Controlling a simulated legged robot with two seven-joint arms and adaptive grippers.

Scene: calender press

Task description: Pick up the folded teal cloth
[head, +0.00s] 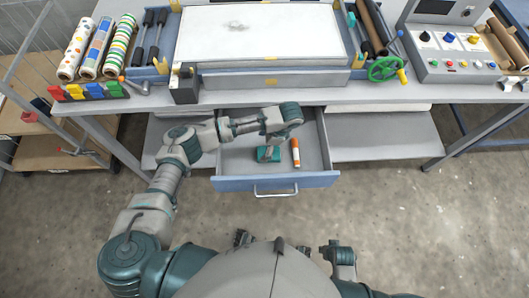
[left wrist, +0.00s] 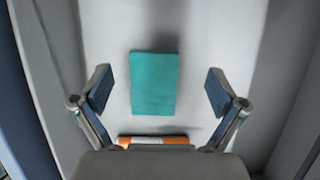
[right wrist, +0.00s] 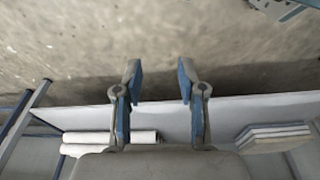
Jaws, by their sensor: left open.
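The folded teal cloth (head: 268,154) lies flat in the open drawer (head: 318,180) under the press table. In the left wrist view the cloth (left wrist: 154,83) is a plain teal rectangle between and below my fingertips, touching neither. My left gripper (head: 276,138) hangs over the drawer, above the cloth, with its fingers (left wrist: 160,90) spread open and empty. An orange tube with a white band (head: 295,152) lies just right of the cloth; it also shows in the left wrist view (left wrist: 152,140), close to my gripper's base. My right gripper (right wrist: 160,82) is open and empty, away from the drawer.
The drawer walls surround the cloth, and the table edge (head: 225,98) is above and behind my left arm. Patterned rolls (head: 96,47), a green handwheel (head: 384,69) and a control box (head: 455,52) stand on the table. The floor in front (head: 420,220) is clear.

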